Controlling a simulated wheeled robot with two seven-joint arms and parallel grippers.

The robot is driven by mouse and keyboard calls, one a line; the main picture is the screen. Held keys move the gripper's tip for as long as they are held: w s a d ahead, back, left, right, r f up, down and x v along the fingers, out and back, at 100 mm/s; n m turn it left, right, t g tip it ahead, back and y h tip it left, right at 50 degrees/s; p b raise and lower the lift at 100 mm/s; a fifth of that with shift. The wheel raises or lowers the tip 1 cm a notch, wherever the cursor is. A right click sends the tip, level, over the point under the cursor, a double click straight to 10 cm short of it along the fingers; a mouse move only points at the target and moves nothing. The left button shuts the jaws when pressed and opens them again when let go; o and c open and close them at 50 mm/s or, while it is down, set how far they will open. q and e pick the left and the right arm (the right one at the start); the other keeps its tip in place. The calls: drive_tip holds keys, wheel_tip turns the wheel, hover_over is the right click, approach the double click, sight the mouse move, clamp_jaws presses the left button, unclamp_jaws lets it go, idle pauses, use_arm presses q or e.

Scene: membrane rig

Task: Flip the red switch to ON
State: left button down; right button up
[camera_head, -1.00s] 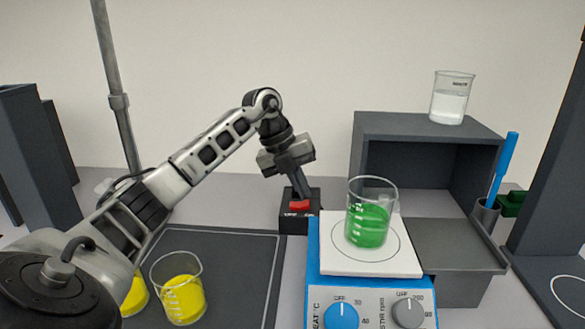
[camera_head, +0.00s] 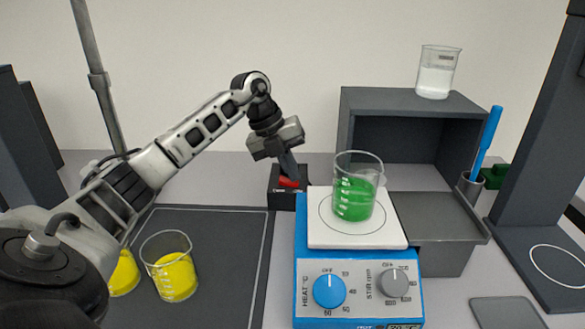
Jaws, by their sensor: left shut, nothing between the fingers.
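The red switch (camera_head: 289,183) sits on a small black box (camera_head: 282,201) behind the left side of the blue hotplate. The red rocker looks slanted, with its left end higher. The OFF and ON labels on the box are too small to read now. My left gripper (camera_head: 290,172) is shut and empty, pointing down at the switch from above. Its fingertips are at or just over the red rocker and hide part of it; I cannot tell whether they touch. My right gripper is not in view.
The hotplate (camera_head: 312,267) carries a beaker of green liquid (camera_head: 353,200). Two beakers of yellow liquid (camera_head: 175,277) stand on a dark mat (camera_head: 225,290) at left. A grey shelf (camera_head: 365,102) with a clear beaker (camera_head: 436,78) stands behind right.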

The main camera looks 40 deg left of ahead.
sight(285, 179)
use_arm(q)
drive_tip(key=shift+s+a, duration=0.45)
drive_tip(key=shift+a, duration=0.05)
drive_tip(key=shift+r, duration=0.1)
drive_tip(key=shift+r, duration=0.25)
wheel_tip(285, 179, up, 4)
drive_tip(key=p, duration=0.4)
drive_tip(key=shift+a+r+p, duration=0.1)
drive_tip(key=shift+p, duration=0.2)
wheel_tip(285, 179, up, 9)
drive_tip(key=shift+r+b, duration=0.15)
drive_tip(key=shift+b, duration=0.2)
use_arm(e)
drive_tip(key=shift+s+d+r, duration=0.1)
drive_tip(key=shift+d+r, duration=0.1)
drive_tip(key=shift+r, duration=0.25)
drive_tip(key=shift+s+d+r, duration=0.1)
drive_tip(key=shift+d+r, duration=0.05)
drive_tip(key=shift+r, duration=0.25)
use_arm(q)
drive_tip(key=shift+s, duration=0.1)
